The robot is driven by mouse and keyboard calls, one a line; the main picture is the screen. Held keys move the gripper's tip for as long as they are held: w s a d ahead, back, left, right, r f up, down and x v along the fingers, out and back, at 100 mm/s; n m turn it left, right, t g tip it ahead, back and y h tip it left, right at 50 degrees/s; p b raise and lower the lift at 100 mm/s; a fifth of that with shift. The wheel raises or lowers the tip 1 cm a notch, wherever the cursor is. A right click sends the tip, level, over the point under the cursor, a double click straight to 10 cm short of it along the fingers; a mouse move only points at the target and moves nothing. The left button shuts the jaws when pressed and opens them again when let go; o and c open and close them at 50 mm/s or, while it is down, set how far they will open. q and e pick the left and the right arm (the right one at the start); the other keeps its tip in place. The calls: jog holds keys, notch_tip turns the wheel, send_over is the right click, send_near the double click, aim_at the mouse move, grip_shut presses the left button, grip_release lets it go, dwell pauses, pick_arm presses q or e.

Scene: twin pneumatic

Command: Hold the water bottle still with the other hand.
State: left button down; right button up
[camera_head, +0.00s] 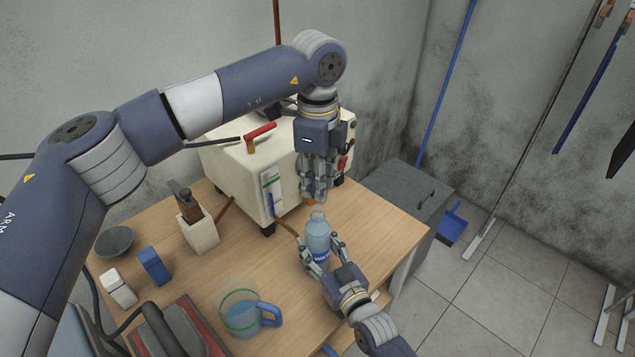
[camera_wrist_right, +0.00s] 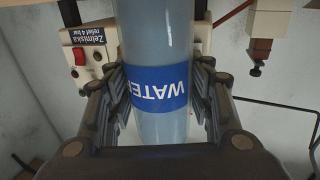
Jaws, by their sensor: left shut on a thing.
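The water bottle (camera_head: 318,240) is clear blue with a blue label and stands upright near the table's right edge. My right gripper (camera_head: 322,248) has its fingers on both sides of it. In the right wrist view the bottle (camera_wrist_right: 157,125) stands between the fingers at the label; I cannot tell whether both fingers press on it. My left gripper (camera_head: 314,196) points down just above the bottle's top, with its fingers close together. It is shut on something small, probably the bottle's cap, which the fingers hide.
A cream machine (camera_head: 235,165) with a red-handled lever stands behind the bottle. A jug (camera_head: 241,310) with a blue handle stands front left.

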jog(key=shift+o, duration=1.4)
